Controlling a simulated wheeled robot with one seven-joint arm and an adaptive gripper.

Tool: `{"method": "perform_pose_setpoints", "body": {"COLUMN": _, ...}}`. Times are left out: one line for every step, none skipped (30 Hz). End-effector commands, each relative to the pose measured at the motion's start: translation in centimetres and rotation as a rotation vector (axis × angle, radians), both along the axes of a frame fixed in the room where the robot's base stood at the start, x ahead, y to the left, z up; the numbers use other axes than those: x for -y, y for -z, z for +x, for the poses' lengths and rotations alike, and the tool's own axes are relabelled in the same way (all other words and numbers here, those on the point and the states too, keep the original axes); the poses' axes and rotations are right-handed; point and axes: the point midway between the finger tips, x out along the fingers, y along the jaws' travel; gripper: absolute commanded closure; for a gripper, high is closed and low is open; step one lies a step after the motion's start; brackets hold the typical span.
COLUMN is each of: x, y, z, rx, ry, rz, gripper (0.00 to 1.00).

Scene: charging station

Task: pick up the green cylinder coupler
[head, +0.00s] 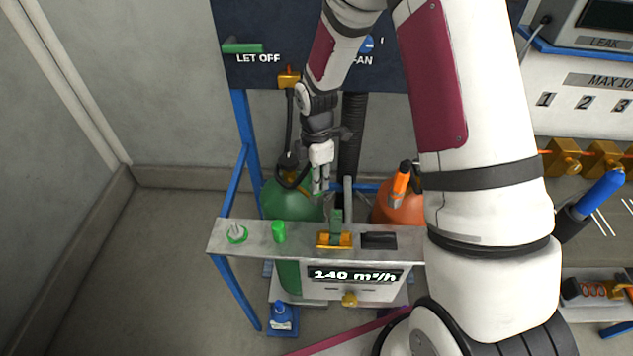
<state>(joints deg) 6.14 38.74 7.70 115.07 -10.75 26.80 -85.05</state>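A large green cylinder (290,203) stands on the floor behind the metal shelf. A black fitting (288,163) with a black hose sits at its top; I cannot tell whether this is the coupler. My gripper (320,188) points down in front of the right side of the green cylinder, to the right of the black fitting. Its fingers look close together, but their gap is too small to judge. I see nothing clearly held.
The metal shelf (385,257) carries an orange-yellow block (334,240) and a black block (379,240). An orange cylinder (398,210) with an orange-and-black fitting (400,184) stands to the right. A dark panel (262,75) is behind. The floor at left (150,270) is clear.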

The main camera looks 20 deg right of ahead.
Motion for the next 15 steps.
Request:
{"method": "perform_pose_setpoints", "body": {"x": 0.0, "y": 0.0, "z": 0.0, "rx": 0.001, "ry": 0.000, "rz": 0.000, "gripper": 1.00}}
{"method": "perform_pose_setpoints", "body": {"x": 0.0, "y": 0.0, "z": 0.0, "rx": 0.001, "ry": 0.000, "rz": 0.000, "gripper": 1.00}}
{"method": "perform_pose_setpoints", "body": {"x": 0.0, "y": 0.0, "z": 0.0, "rx": 0.001, "ry": 0.000, "rz": 0.000, "gripper": 1.00}}
{"method": "perform_pose_setpoints", "body": {"x": 0.0, "y": 0.0, "z": 0.0, "rx": 0.001, "ry": 0.000, "rz": 0.000, "gripper": 1.00}}
{"method": "perform_pose_setpoints", "body": {"x": 0.0, "y": 0.0, "z": 0.0, "rx": 0.000, "ry": 0.000, "rz": 0.000, "gripper": 1.00}}
{"method": "perform_pose_setpoints", "body": {"x": 0.0, "y": 0.0, "z": 0.0, "rx": 0.000, "ry": 0.000, "rz": 0.000, "gripper": 1.00}}
{"method": "perform_pose_setpoints", "body": {"x": 0.0, "y": -0.1, "z": 0.0, "rx": 0.001, "ry": 0.000, "rz": 0.000, "gripper": 1.00}}
{"method": "perform_pose_setpoints", "body": {"x": 0.0, "y": -0.2, "z": 0.0, "rx": 0.001, "ry": 0.000, "rz": 0.000, "gripper": 1.00}}
{"method": "perform_pose_setpoints", "body": {"x": 0.0, "y": -0.4, "z": 0.1, "rx": 0.001, "ry": 0.000, "rz": 0.000, "gripper": 1.00}}
{"method": "perform_pose_setpoints", "body": {"x": 0.0, "y": -0.7, "z": 0.1, "rx": 0.002, "ry": 0.000, "rz": 0.000, "gripper": 1.00}}
{"method": "perform_pose_setpoints", "body": {"x": 0.0, "y": -1.0, "z": 0.1, "rx": 0.002, "ry": 0.000, "rz": 0.000, "gripper": 1.00}}
{"method": "perform_pose_setpoints", "body": {"x": 0.0, "y": -1.6, "z": 0.1, "rx": 0.004, "ry": 0.000, "rz": 0.000, "gripper": 1.00}}
{"method": "perform_pose_setpoints", "body": {"x": 0.0, "y": -2.1, "z": 0.1, "rx": 0.005, "ry": 0.000, "rz": 0.000, "gripper": 1.00}}
{"method": "perform_pose_setpoints", "body": {"x": 0.0, "y": -2.6, "z": 0.1, "rx": 0.004, "ry": 0.001, "rz": 0.000, "gripper": 1.00}}
{"method": "perform_pose_setpoints", "body": {"x": 0.1, "y": -3.4, "z": 0.2, "rx": 0.006, "ry": 0.002, "rz": 0.000, "gripper": 1.00}}
